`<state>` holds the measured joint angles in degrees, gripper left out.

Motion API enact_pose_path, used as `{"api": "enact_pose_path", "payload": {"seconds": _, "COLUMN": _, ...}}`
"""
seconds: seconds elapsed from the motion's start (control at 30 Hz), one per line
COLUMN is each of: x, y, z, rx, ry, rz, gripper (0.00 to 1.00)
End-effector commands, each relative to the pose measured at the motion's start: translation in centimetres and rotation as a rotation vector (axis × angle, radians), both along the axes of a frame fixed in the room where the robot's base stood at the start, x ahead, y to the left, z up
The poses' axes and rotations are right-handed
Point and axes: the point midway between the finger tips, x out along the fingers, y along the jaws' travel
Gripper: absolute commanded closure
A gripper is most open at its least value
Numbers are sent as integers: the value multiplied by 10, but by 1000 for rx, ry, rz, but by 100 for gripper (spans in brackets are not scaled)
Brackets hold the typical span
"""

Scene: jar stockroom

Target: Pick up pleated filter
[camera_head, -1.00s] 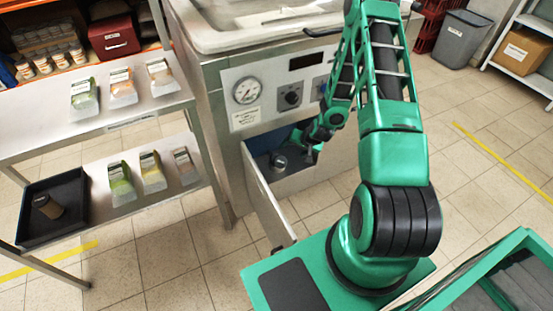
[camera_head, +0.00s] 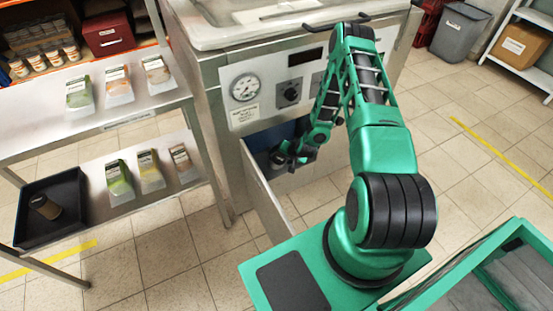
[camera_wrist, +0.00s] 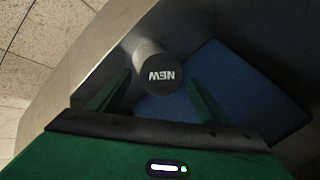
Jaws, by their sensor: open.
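A grey cylinder marked NEW, which looks like the filter (camera_wrist: 155,62), stands in the open compartment of the steel machine. Its pleats cannot be made out. In the wrist view it lies between the two green fingers of my gripper (camera_wrist: 160,84), which are apart. In the head view the cylinder (camera_head: 277,161) is partly hidden by my gripper (camera_head: 288,158) at its right. A second, brownish cylinder (camera_head: 45,207) lies tilted in the black tray (camera_head: 72,220) on the lower shelf.
The compartment's open door (camera_head: 265,195) stands out at the left of the opening. A blue panel (camera_wrist: 225,85) lies beside the cylinder. A steel shelf (camera_head: 150,112) with several labelled packets stands left. A green-rimmed bin (camera_head: 478,262) is at the lower right.

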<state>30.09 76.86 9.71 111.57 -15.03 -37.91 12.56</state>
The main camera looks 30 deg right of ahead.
Motion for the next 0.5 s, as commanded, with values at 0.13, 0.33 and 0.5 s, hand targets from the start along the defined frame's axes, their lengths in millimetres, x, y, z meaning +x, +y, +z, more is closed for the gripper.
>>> {"api": "enact_pose_path", "payload": {"seconds": 0.13, "x": 15, "y": 1, "z": -17, "rx": 2, "ry": 0, "rz": 0, "gripper": 29}}
{"api": "enact_pose_path", "payload": {"seconds": 0.33, "x": 26, "y": 2, "z": -33, "rx": 1, "ry": 1, "rz": 1, "gripper": 29}}
{"api": "enact_pose_path", "payload": {"seconds": 0.5, "x": 28, "y": 2, "z": -35, "rx": 1, "ry": 1, "rz": 0, "gripper": 29}}
